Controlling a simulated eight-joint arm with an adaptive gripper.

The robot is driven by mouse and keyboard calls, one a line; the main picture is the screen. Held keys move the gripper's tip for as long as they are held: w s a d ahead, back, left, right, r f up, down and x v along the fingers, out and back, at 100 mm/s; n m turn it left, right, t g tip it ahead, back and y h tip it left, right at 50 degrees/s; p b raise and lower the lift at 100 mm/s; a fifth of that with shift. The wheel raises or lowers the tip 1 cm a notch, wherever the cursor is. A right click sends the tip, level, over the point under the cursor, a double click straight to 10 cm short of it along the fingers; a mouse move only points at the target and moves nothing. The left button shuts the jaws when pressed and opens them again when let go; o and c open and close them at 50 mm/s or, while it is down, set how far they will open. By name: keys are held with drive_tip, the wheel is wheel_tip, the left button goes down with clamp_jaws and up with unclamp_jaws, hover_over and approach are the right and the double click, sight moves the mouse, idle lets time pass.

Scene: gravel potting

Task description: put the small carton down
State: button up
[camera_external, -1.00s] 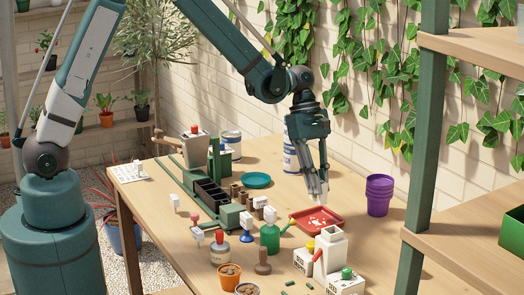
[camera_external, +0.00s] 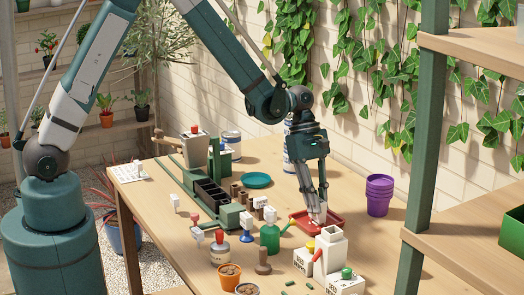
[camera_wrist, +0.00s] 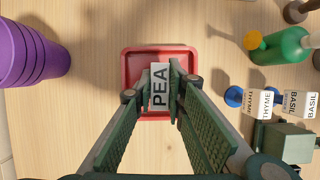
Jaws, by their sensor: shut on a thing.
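My gripper (camera_wrist: 158,84) is shut on a small white carton (camera_wrist: 160,90) with PEA in black letters. In the wrist view the carton lies between the fingertips, over the middle of a red tray (camera_wrist: 132,65). In the external view my gripper (camera_external: 316,218) points down at the red tray (camera_external: 337,218), its fingertips low over or inside it. The fingers hide part of the tray. I cannot tell whether the carton touches the tray floor.
Purple stacked pots (camera_external: 379,195) stand right of the tray. A green watering can (camera_external: 270,237) stands close on its left, and a white container (camera_external: 331,248) in front. Labelled blocks (camera_wrist: 262,103) also stand nearby. The table behind the tray is mostly clear.

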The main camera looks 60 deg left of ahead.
drive_tip(key=shift+f, duration=0.4)
drive_tip(key=shift+f, duration=0.2)
drive_tip(key=o, duration=0.9)
drive_tip(key=shift+r, duration=0.2)
drive_tip(key=p+v, duration=0.1)
drive_tip(key=v, duration=1.1)
drive_tip(key=shift+a+r, duration=0.1)
